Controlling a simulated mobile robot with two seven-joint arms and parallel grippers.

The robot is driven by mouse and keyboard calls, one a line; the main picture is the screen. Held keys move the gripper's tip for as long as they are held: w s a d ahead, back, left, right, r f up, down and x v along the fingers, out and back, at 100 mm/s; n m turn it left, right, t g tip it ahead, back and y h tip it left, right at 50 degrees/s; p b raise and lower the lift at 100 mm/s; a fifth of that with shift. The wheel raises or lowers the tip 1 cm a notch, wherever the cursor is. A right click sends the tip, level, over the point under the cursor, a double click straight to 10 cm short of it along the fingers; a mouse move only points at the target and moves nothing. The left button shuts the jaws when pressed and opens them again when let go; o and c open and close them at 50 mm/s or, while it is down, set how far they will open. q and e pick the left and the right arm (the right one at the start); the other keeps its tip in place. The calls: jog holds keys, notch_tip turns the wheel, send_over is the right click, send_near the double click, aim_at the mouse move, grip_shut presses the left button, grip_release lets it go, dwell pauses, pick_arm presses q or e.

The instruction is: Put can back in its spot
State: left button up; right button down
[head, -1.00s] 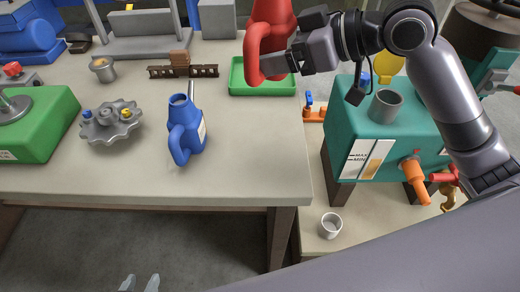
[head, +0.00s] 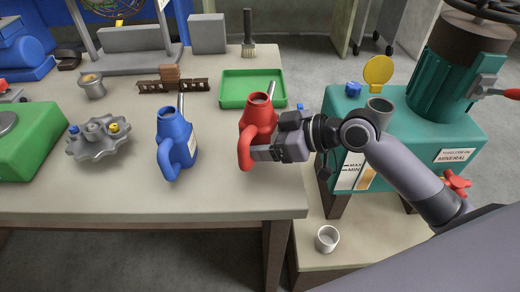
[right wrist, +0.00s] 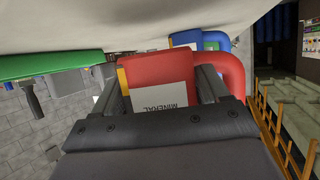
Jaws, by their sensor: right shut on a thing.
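The red can (head: 262,115), with a thin spout and a looped handle, is upright at the front right of the workbench, just in front of the green tray (head: 228,101). My right gripper (head: 256,152) is shut on it at the handle side. I cannot tell whether its base touches the benchtop. In the right wrist view the red can (right wrist: 160,72) sits between the fingers, its "MINERAL" label upside down. A similar blue can (head: 178,138) stands on the bench to its left. My left gripper is out of view.
A grey gear-like part (head: 98,140) and a green machine base (head: 30,140) are at the left. A dark slotted rack (head: 185,86) lies behind the blue can. The teal machine (head: 400,125) stands right of the bench. A grey cup (head: 327,239) is on the low platform.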

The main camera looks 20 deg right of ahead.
jog(key=shift+f, duration=1.55)
jog(key=shift+f, duration=0.2)
grip_release()
